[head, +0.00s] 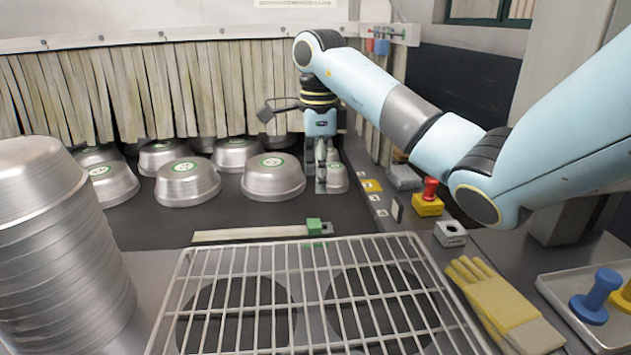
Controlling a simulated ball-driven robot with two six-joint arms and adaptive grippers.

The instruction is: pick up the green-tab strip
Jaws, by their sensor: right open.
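The green-tab strip (255,234) is a long pale strip with a green block (314,226) at its right end. It lies across the dark surface just behind the wire rack. My right gripper (320,186) points down beside the pans, behind and above the green block and apart from it. It is open, and I see nothing held in it. A small silver pan (337,178) stands just behind and right of its fingers. My left gripper is not in view.
Several upturned silver pans (273,178) stand before a slatted curtain (110,90). The wire rack (300,240) fills the front. A tall pan stack (60,260) is at left. A red button (430,188), a yellow glove (490,305) and a tray (545,285) are at right.

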